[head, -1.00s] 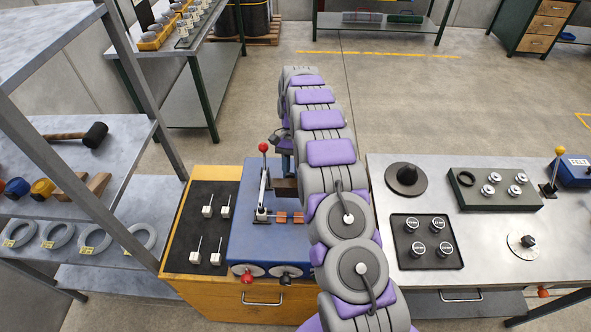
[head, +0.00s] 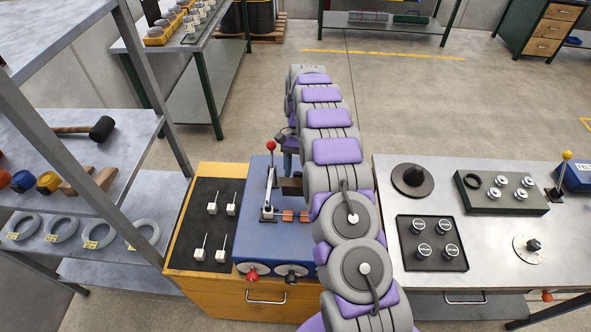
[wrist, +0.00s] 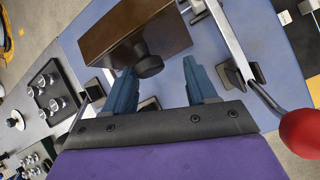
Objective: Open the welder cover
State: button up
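The welder (head: 250,237) is a blue machine on the yellow bench. Its cover is a brown box (wrist: 125,38) with a round black knob (wrist: 149,66) on the side facing my gripper. In the head view the cover (head: 290,187) is mostly hidden behind my arm. My gripper (wrist: 162,84) is open, its two blue fingers apart on either side of the knob's position. I cannot tell whether either finger touches the knob. The red-balled lever (wrist: 298,130) stands beside my gripper in the wrist view and upright in the head view (head: 271,146).
A black tray with several white-based pins (head: 208,225) lies left of the welder. A grey table (head: 385,262) with a black cone and trays stands to the right. A shelf with rings and a mallet (head: 102,128) is at the left. Open floor lies behind.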

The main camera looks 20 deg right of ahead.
jog(key=shift+d, duration=0.1)
jog(key=a+p+v, duration=0.1)
jog(key=p+v, duration=0.6)
jog(key=p, duration=0.8)
jog(key=shift+d+r+p, duration=0.2)
jog(key=shift+d+p, duration=0.1)
jog(key=shift+d, duration=0.05)
jog(key=shift+w+p, duration=0.15)
jog(key=shift+p, duration=0.2)
jog(key=shift+f, duration=0.1)
